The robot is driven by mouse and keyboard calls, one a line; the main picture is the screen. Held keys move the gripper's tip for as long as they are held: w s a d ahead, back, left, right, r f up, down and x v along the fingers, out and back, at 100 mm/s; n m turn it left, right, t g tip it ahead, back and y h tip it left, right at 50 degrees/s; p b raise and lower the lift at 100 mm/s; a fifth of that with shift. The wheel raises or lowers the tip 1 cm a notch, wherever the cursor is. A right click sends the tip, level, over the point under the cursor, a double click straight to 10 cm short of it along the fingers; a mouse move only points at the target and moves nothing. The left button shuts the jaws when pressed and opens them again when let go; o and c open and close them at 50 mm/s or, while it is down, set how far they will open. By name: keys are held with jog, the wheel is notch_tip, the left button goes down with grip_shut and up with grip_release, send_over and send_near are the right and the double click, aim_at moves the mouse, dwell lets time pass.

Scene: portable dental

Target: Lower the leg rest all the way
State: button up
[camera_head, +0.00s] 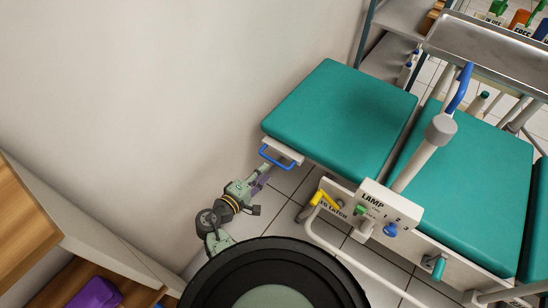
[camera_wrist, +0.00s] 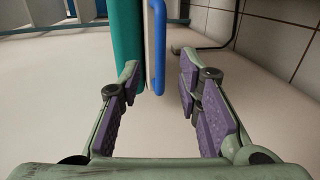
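The leg rest is a teal pad (camera_head: 340,118) at the end of the dental chair, in the head view's middle. A blue handle (camera_head: 270,158) sticks out from a white bracket (camera_head: 285,151) at its near left corner. In the wrist view the blue handle (camera_wrist: 158,50) stands upright beside the teal pad edge (camera_wrist: 127,45). My gripper (camera_head: 262,180) is close to the handle. The wrist view shows my gripper (camera_wrist: 160,82) open and empty, with the handle's lower end between or just beyond the fingertips; contact cannot be told. A yellow lever (camera_head: 324,200) sits by a partly hidden "LATCH" label.
The side panel carries a "LAMP" box (camera_head: 373,197) with green and blue knobs, and a teal lever (camera_head: 434,266). A metal tray (camera_head: 490,50) on an arm is at the upper right. A wall (camera_head: 170,80) is left; a wooden cabinet (camera_head: 22,225) is lower left.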

aim_at(274, 160)
jog(key=p+x, duration=0.1)
jog(key=x, duration=0.6)
jog(key=shift+w+d, duration=0.1)
jog(key=shift+w, duration=0.15)
jog(key=shift+c, duration=0.3)
grip_shut()
